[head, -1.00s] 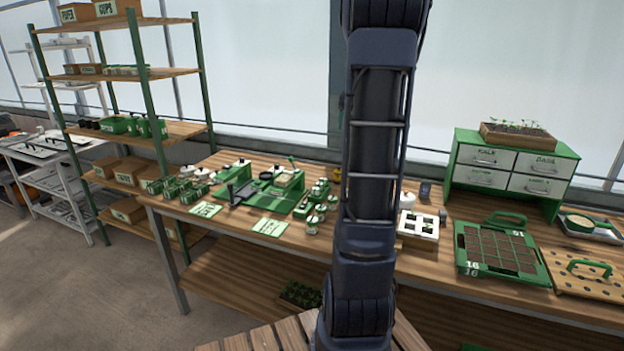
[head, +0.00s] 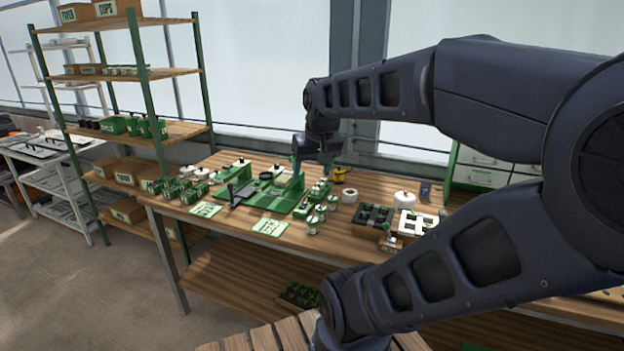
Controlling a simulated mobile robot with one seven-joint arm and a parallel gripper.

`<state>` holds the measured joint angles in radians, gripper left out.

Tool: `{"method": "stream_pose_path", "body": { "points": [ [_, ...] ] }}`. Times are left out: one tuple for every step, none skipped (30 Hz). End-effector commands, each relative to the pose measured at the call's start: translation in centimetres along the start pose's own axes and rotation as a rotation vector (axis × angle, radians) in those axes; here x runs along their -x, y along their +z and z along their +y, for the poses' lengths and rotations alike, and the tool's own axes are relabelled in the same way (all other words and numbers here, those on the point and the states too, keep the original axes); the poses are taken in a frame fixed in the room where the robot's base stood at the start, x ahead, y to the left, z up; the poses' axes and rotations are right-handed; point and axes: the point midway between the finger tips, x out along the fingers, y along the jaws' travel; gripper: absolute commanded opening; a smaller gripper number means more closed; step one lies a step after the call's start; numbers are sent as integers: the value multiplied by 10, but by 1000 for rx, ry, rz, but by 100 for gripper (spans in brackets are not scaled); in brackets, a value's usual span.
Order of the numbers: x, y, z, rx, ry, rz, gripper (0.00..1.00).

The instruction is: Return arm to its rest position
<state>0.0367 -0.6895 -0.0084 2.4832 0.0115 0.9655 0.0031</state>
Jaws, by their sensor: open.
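My arm comes up from the bottom middle, bends at the right edge and reaches back left across the picture. My gripper (head: 320,162) hangs down at its far end, above the wooden bench (head: 215,222) and beside the green seeder fixture (head: 268,197). The gripper is small in view and its fingers are hard to make out. It is open, and I see nothing held in it.
A black cell tray (head: 373,219) and a white frame (head: 412,222) lie to the right. A green shelf rack (head: 147,95) stands at left. My arm hides much of the bench's right end.

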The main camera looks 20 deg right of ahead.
Motion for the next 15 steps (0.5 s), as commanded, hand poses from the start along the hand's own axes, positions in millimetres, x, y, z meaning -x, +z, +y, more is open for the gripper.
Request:
{"method": "stream_pose_path", "body": {
  "points": [
    [-1, 10, -4, 19, -1, 7, 65],
    [-2, 14, -5, 27, -1, 10, 65],
    [-2, 19, -7, 37, -1, 13, 65],
    [-3, 22, -8, 42, -1, 15, 65],
    [-3, 24, -8, 46, -1, 16, 65],
    [-4, 27, -9, 50, -1, 17, 65],
    [-4, 28, -9, 52, -1, 17, 65],
    [-4, 28, -10, 54, -1, 18, 65],
    [-4, 29, -10, 54, -1, 18, 65],
    [-4, 29, -10, 55, -1, 18, 65],
    [-4, 29, -10, 54, -1, 18, 65],
    [-4, 28, -10, 54, -1, 18, 65],
    [-4, 28, -10, 54, -1, 18, 65],
    [-4, 28, -10, 54, -1, 18, 65],
    [-4, 28, -10, 54, -1, 18, 65]
  ]
}}
